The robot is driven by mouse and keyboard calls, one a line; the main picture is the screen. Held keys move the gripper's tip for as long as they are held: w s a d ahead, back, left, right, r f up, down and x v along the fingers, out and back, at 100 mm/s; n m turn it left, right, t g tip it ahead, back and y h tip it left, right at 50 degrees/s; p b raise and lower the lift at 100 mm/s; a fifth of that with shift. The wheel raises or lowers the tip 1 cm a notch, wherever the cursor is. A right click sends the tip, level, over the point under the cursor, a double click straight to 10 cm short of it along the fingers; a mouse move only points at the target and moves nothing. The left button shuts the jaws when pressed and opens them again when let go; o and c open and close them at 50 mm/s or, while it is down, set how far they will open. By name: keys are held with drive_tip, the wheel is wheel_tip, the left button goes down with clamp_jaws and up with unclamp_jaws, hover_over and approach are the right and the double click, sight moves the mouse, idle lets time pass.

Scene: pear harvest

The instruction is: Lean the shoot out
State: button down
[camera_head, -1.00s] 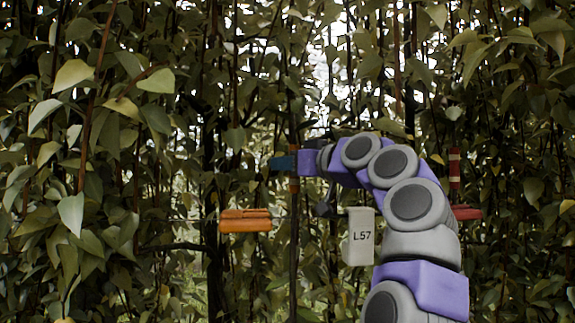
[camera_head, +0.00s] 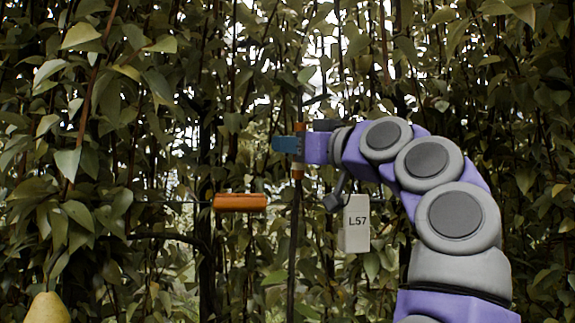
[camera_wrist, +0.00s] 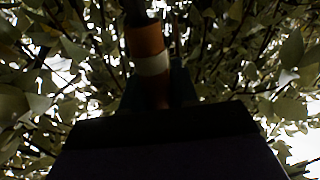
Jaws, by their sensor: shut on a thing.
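The shoot (camera_head: 294,235) is a thin dark upright stem in the middle of the head view, with an orange and white band (camera_head: 298,172) around it. My gripper (camera_head: 288,145), with blue fingers, is shut on the shoot at the band. In the wrist view the orange and white banded stem (camera_wrist: 150,55) rises between the dark fingers, and leaves fill the space behind. The shoot leans slightly to the right toward its top. Its upper part is lost among leaves.
An orange clip-like block (camera_head: 240,203) hangs left of the shoot. A white tag marked L57 (camera_head: 356,224) hangs right of it, close to my arm. A yellow pear (camera_head: 47,308) shows at the lower left. Dense leafy stems stand on both sides.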

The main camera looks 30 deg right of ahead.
drive_tip(key=s+a+f+n+t+y+b, duration=0.1)
drive_tip(key=s+a+f+b, duration=0.1)
drive_tip(key=s+b, duration=0.5)
drive_tip(key=shift+s+f+n, duration=0.15)
drive_tip(key=shift+n, duration=0.15)
drive_tip(key=c, duration=0.9)
unclamp_jaws()
drive_tip(key=shift+c, duration=0.2)
drive_tip(key=shift+d, duration=0.1)
drive_tip(key=b+v, duration=0.3)
drive_tip(key=v, duration=1.4)
drive_tip(key=shift+d+f, duration=0.15)
drive_tip(key=shift+f, duration=0.3)
